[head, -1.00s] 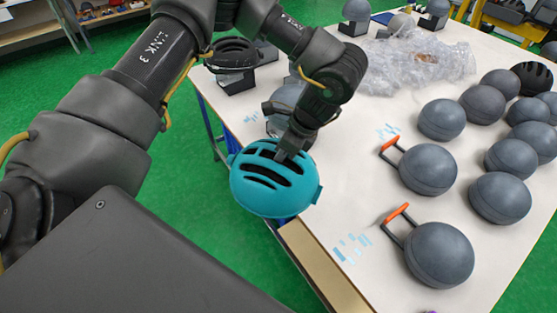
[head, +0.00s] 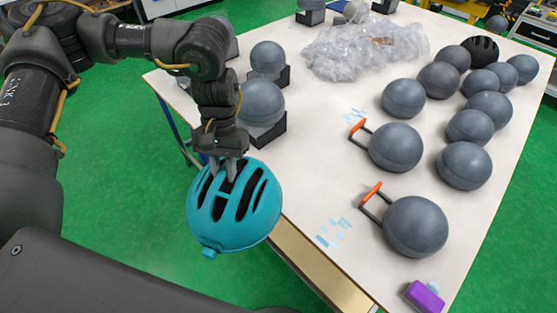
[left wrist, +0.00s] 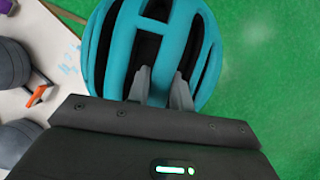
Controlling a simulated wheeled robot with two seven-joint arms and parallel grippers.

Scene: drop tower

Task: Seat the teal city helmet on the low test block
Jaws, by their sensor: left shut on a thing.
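The teal city helmet (head: 234,222) hangs below my left gripper (head: 228,170), over the green floor just off the table's left edge. My left gripper is shut on the helmet, with its fingers in the vent slots; the left wrist view shows the helmet (left wrist: 205,45) and the fingers (left wrist: 158,88) too. A grey rounded head form (head: 262,100) on a dark block (head: 268,133) stands just behind the helmet at the table edge. A smaller one (head: 268,56) stands behind it. I cannot tell which is the low test block. My right gripper is not in view.
Several grey balls stand on the right of the white table (head: 325,180); two near ones have orange handles (head: 371,193). Clear plastic wrap (head: 360,48) lies at the back. A purple object (head: 425,296) is at the near edge. The table's middle is mostly clear.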

